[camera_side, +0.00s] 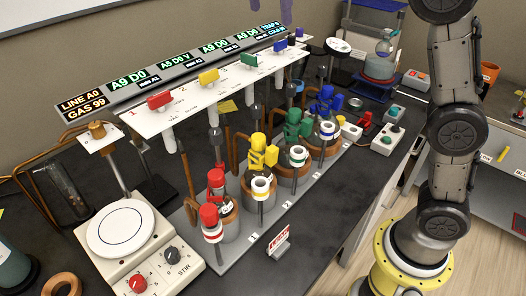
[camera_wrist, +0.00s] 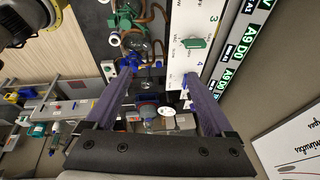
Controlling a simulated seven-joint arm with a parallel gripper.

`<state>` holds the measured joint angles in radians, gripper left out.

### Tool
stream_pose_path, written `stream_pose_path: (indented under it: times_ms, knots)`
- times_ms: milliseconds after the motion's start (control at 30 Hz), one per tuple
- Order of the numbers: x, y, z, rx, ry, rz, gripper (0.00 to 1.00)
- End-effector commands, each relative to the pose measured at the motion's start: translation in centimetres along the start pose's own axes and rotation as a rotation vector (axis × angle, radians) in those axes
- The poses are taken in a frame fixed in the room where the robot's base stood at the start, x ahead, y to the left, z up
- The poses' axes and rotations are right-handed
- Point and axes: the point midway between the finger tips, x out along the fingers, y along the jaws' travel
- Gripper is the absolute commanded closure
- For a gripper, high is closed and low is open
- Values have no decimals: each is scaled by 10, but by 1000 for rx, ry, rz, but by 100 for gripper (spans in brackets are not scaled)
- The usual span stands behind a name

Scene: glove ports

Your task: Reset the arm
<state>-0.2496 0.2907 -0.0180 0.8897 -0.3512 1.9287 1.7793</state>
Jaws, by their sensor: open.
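My gripper (camera_wrist: 158,70) shows in the wrist view as two purple fingers spread wide apart, with nothing seen held between them. In the side view only the purple tips of my gripper (camera_side: 286,12) show at the top edge, above the far end of the white valve panel (camera_side: 215,92). The rest of the gripper is out of that frame. My grey arm stands at the right on its yellow base. In the wrist view the panel (camera_wrist: 185,60) and a blue part lie beyond the fingers.
Red, yellow, green and blue fittings (camera_side: 264,152) stand in a row on a grey strip on the dark bench (camera_side: 315,213). A hotplate stirrer (camera_side: 125,240) stands at the front left. A lit display bar (camera_side: 175,70) runs behind the panel.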

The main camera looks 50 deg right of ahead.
Motion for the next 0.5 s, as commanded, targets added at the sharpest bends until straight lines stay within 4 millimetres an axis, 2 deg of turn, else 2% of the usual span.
stream_pose_path:
  times_ms: [33, 200, 367, 500]
  knots:
    - [-5, 17, -14, -20, -12, -15, 12]
    - [-6, 69, -43, -157, -53, -71, 12]
    - [10, 119, -56, -331, -84, -138, 12]
    - [34, 162, -56, -502, -102, -203, 12]
